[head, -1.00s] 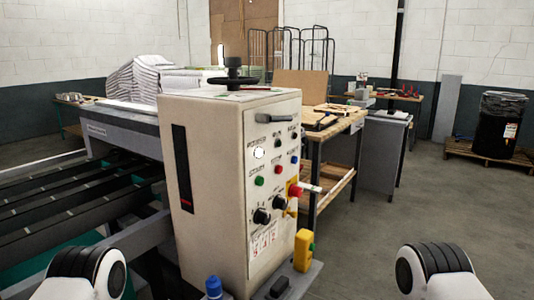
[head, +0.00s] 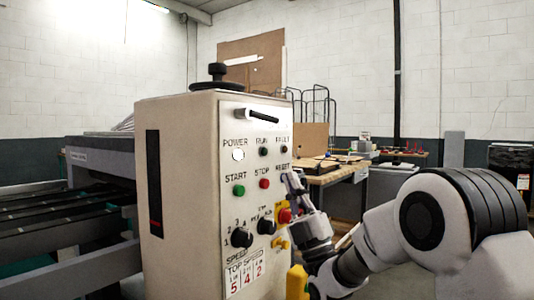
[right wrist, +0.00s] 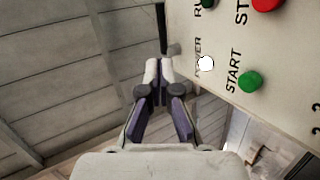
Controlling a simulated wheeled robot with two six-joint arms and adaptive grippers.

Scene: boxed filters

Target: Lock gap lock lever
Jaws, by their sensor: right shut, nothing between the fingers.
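The cream control cabinet (head: 180,190) has a black lever-like handle (head: 262,116) high on its front panel, lying nearly level; I take it for the gap lock lever. A black handwheel (head: 217,78) sits on top. My right gripper (head: 293,184) is lower, in front of the panel's right side, below and apart from the handle. In the right wrist view its fingers (right wrist: 158,72) are together and hold nothing, beside the white power lamp (right wrist: 205,63). A dark bar shows just past the fingertips; I cannot tell if it is the handle. My left gripper is out of view.
A red knob (head: 284,215) and a yellow box (head: 297,283) are close to my right gripper. Black dials (head: 241,237) are on the panel. The conveyor (head: 70,235) extends left. A wooden workbench (head: 335,172) stands behind on the right.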

